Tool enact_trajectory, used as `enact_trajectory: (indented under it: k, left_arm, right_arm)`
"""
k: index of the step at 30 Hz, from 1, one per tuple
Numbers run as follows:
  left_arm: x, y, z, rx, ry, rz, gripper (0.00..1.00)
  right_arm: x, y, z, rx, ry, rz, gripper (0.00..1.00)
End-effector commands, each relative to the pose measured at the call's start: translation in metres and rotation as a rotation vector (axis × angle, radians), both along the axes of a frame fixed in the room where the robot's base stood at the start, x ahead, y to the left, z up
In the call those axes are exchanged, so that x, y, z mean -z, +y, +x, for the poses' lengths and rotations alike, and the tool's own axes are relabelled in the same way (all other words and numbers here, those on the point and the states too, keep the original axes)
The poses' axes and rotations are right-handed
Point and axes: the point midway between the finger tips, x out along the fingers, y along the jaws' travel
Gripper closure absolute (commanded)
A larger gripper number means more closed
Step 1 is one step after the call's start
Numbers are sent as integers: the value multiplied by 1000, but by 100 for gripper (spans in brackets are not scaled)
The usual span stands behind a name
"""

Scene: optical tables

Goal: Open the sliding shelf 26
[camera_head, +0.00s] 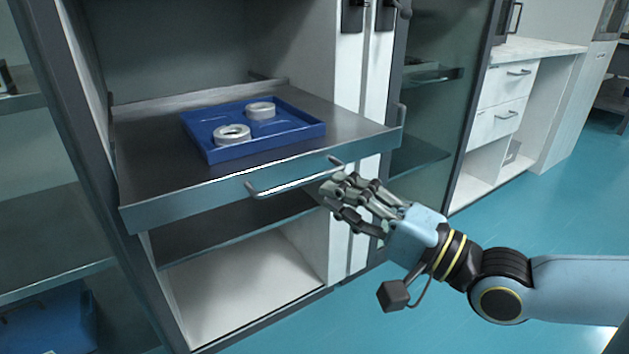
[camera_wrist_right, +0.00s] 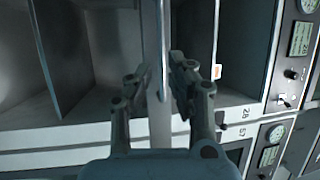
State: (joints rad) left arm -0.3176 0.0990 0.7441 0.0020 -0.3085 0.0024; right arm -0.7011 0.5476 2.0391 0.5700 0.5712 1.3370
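The sliding shelf (camera_head: 145,170) is a grey metal tray shelf. It stands partly out of its cabinet, with its front panel forward of the cabinet's edge. Its bar handle (camera_head: 290,186) runs along the front panel. My right gripper (camera_head: 332,187) is at the right end of the handle. In the right wrist view a thin upright bar, which looks like the handle (camera_wrist_right: 162,60), shows between the two fingers of the right gripper (camera_wrist_right: 163,72). The fingers are apart, with gaps beside the bar. I cannot tell whether either finger touches it. My left gripper is not in view.
A blue tray (camera_head: 212,157) with two pale rings (camera_head: 232,134) lies on the shelf. An open compartment (camera_head: 240,285) is below. A dark-framed glass cabinet (camera_head: 430,110) stands to the right. The teal floor (camera_head: 540,215) is clear at right.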

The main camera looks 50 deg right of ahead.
Motion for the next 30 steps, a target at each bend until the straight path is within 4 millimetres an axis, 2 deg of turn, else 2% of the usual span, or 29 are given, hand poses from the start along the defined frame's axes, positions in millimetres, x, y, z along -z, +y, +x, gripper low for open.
enact_trajectory:
  k: [3, 10, 30]
  left_arm:
    - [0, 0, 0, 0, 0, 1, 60]
    - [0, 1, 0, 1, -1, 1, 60]
    - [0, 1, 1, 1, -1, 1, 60]
  right_arm:
    - [6, -4, -26, -1, 6, -1, 81]
    - [11, -9, -56, 1, 3, 0, 81]
    - [11, -10, -61, 1, 1, 0, 81]
